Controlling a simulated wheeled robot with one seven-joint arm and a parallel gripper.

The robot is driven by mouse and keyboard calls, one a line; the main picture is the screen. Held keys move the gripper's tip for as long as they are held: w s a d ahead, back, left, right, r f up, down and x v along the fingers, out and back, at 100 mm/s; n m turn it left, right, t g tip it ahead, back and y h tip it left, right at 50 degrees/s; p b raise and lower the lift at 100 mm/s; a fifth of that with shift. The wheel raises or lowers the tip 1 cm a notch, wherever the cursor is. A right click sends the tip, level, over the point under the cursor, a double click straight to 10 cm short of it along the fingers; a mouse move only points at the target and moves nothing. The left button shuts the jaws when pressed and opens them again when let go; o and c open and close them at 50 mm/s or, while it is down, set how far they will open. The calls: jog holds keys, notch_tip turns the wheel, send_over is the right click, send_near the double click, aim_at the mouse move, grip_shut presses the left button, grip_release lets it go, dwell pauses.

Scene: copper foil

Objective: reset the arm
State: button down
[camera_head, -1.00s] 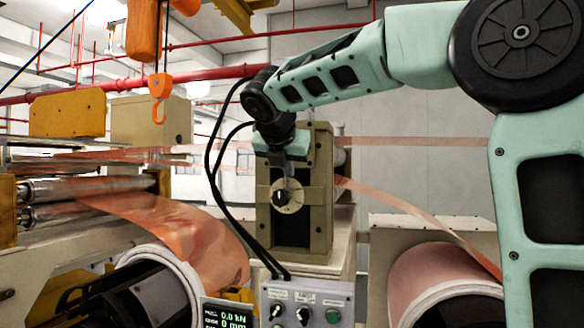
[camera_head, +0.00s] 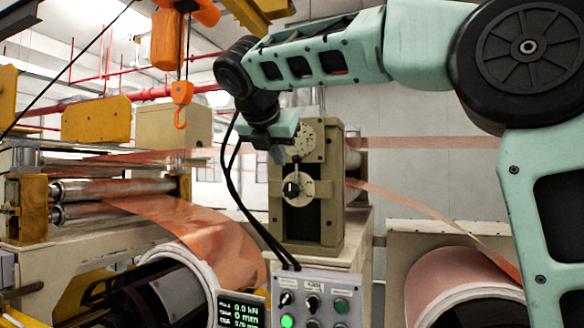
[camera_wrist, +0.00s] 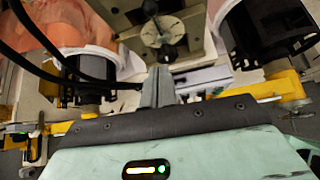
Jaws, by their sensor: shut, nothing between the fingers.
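My gripper (camera_head: 277,153) is shut and empty. In the head view it hangs in the air at the end of my raised arm, in front of the upper left of the beige machine block. The block carries a round dial with a dark knob (camera_head: 292,188), below and to the right of the fingertips. In the wrist view my gripper (camera_wrist: 158,80) points toward the same dial (camera_wrist: 163,33), with a visible gap between them.
A control panel (camera_head: 313,303) with knobs and a lit green button stands below, beside a display (camera_head: 241,310). Copper foil (camera_head: 190,225) runs from rollers at left. A copper roll (camera_head: 455,280) is at right. An orange hook (camera_head: 182,95) hangs left of my arm.

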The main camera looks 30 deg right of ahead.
jog(key=shift+a+r, duration=0.15)
jog(key=shift+a, duration=0.15)
dwell(0.4)
jog(key=s+a+f+m+g+y+b, duration=0.1)
jog(key=s+a+f+m+y+b, duration=0.3)
jog(key=f, duration=0.6)
jog(key=s+a+f+n+g+b, duration=0.1)
jog(key=s+a+f, duration=0.1)
jog(key=a+f, duration=0.5)
jog(key=s+a+f+m+g+y+b, duration=0.1)
jog(key=s+a+f+m+y+b, duration=0.15)
jog(key=f, duration=0.95)
jog(key=s+a+f+m+g+y+b, duration=0.2)
jog(key=s+f+m+b, duration=0.6)
jog(key=s+f, duration=1.5)
notch_tip(320, 180, down, 4)
jog(key=a+m+g, duration=0.1)
jog(key=m+g, duration=0.1)
jog(key=m, duration=0.1)
jog(key=shift+a+m, duration=0.35)
